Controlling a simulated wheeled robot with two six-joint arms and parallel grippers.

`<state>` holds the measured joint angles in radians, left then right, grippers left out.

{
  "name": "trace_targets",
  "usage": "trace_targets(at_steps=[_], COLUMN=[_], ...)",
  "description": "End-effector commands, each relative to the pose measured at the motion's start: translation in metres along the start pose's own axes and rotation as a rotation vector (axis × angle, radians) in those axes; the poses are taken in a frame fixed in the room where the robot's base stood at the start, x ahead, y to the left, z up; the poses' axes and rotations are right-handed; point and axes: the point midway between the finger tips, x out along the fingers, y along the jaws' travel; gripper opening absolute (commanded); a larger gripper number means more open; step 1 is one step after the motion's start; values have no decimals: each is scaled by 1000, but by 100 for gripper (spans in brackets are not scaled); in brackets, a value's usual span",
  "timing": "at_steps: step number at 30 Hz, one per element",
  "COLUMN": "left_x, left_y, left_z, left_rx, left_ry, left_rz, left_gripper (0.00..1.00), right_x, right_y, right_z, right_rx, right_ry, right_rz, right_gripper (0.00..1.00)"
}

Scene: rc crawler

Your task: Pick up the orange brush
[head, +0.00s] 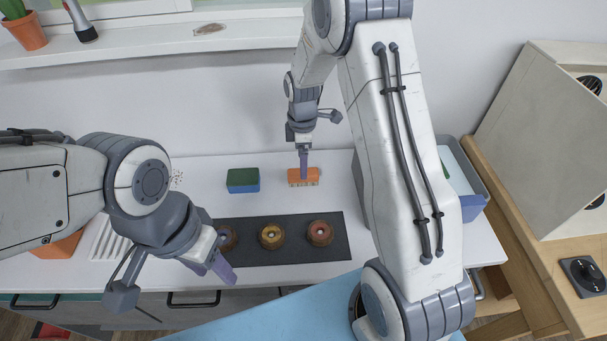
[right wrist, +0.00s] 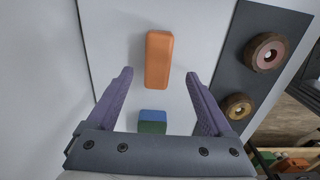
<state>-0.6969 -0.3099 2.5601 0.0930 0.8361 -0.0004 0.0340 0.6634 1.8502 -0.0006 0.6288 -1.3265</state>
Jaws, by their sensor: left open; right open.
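The orange brush (head: 312,177) lies on the white worktop near the back wall, right of the blue and green sponge. In the right wrist view the brush (right wrist: 158,60) shows as an orange block just beyond the fingertips, in line with the gap. My right gripper (head: 303,165) is above the brush in the head view. In its wrist view this gripper (right wrist: 160,75) has its purple fingers spread, with nothing between the tips. My left gripper (head: 218,270) is open and empty at the front left, above the counter's front edge.
A blue and green sponge (head: 243,187) lies left of the brush. A dark mat (head: 284,251) in front holds three wheels, one of them yellowish (head: 271,236). A blue-grey bin (head: 474,203) stands at the right. The wall (head: 200,110) is close behind.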

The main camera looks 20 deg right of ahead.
Motion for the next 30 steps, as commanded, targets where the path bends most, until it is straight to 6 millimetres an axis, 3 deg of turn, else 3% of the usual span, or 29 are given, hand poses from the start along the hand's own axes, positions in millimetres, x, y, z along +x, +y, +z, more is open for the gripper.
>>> trace_targets(at_steps=[5,15,23,26,30], left_x=[-5,-20,-19,-19,-19], left_y=[0,2,1,1,1], left_z=[0,-1,-1,-1,-1], left_rx=[0,-1,-1,-1,-1], left_ry=[0,0,0,0,0], left_rz=[0,0,0,0,0], left_gripper=[50,50,50,50,50], right_x=[12,55,59,58,58], right_y=[0,3,4,4,3], right_z=[1,2,2,2,2], right_rx=[2,2,2,2,2], right_ry=[0,0,0,0,0], right_rz=[-2,-1,2,1,1], right_gripper=[85,85,85,54,1])
